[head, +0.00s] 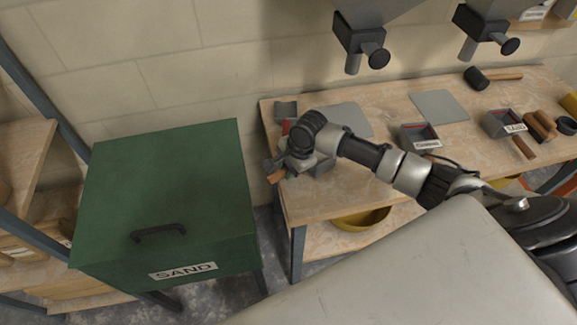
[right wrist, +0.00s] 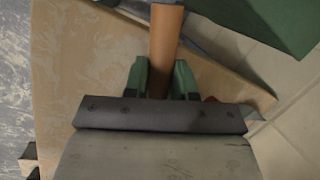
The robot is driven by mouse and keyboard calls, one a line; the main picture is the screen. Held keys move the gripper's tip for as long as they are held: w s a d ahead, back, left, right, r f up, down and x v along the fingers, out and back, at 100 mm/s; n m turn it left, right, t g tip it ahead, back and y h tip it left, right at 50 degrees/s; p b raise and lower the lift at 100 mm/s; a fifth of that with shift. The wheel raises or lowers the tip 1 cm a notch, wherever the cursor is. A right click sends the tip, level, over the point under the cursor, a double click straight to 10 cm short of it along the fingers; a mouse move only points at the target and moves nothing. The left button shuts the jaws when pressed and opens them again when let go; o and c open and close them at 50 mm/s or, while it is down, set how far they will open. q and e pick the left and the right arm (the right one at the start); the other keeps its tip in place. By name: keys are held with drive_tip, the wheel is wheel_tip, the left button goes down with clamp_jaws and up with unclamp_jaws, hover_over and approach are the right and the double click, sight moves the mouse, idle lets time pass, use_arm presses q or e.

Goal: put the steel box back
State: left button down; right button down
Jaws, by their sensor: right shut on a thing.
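My right gripper (head: 284,166) is over the left end of the wooden workbench (head: 315,205). It is shut on the wooden handle of the steel box (right wrist: 165,45), which passes between my green fingers in the right wrist view. The handle's end also sticks out below the gripper in the head view (head: 275,177). The box's body is largely hidden behind my gripper and wrist. I cannot tell whether it touches the bench. My left gripper is not in view.
A green bin labelled SAND (head: 165,195) stands left of the bench, its lid closed. Two labelled steel boxes (head: 420,137) (head: 498,124) stand further right on the bench. A grey plate (head: 440,106) lies behind them. Hopper outlets (head: 360,50) overhang the bench. A yellow basin (head: 362,219) sits below.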

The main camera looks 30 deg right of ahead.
drive_tip(key=shift+f, duration=0.25)
drive_tip(key=c, duration=0.8)
unclamp_jaws()
drive_tip(key=shift+c, duration=0.2)
